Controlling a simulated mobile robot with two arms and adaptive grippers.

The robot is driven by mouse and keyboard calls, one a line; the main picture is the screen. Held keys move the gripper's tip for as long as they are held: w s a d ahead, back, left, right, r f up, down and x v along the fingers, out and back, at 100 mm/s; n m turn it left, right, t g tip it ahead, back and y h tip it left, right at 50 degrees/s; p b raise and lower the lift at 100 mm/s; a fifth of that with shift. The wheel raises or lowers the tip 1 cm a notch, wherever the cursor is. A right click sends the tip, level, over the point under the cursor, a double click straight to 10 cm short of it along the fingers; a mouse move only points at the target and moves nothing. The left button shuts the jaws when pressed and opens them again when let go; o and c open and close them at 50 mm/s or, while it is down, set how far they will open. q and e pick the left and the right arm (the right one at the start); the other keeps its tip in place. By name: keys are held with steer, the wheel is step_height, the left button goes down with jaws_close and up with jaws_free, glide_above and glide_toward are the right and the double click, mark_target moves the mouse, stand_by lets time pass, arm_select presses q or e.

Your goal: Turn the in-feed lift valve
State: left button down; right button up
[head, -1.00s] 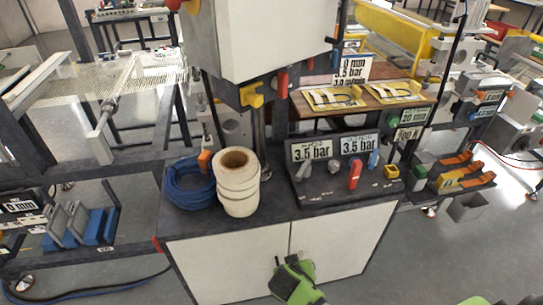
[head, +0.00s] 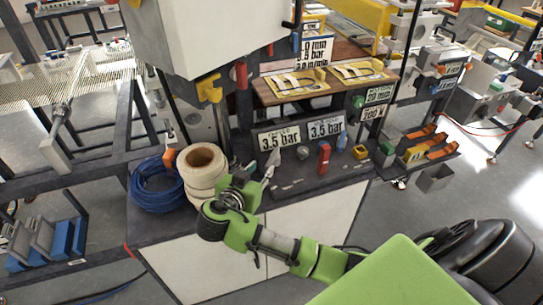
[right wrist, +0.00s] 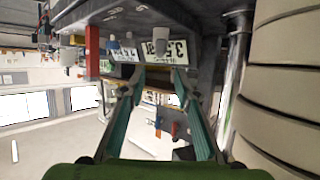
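The dark valve panel (head: 310,174) stands on the cabinet top and carries two "3.5 bar" displays. Along it sit a grey lever (head: 273,157) at the left, a round grey knob (head: 303,153), a red lever (head: 324,157) and a blue lever (head: 342,141). I cannot read which one is marked as the in-feed lift valve. My right gripper (head: 262,182) is at the panel's left end, close to the grey lever. In the right wrist view its two fingers (right wrist: 159,72) are spread and empty, pointing toward the displays. My left gripper is out of view.
A white roll (head: 203,172) and a coil of blue hose (head: 157,187) stand just left of my right gripper. The roll fills the right side of the wrist view. A wooden shelf (head: 325,87) with yellow-framed sheets overhangs behind the panel.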

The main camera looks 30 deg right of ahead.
mark_target(272, 158)
steer(key=p+x, duration=0.2)
steer(key=x, duration=0.9)
steer(key=shift+w+d+f, duration=0.15)
jaws_close()
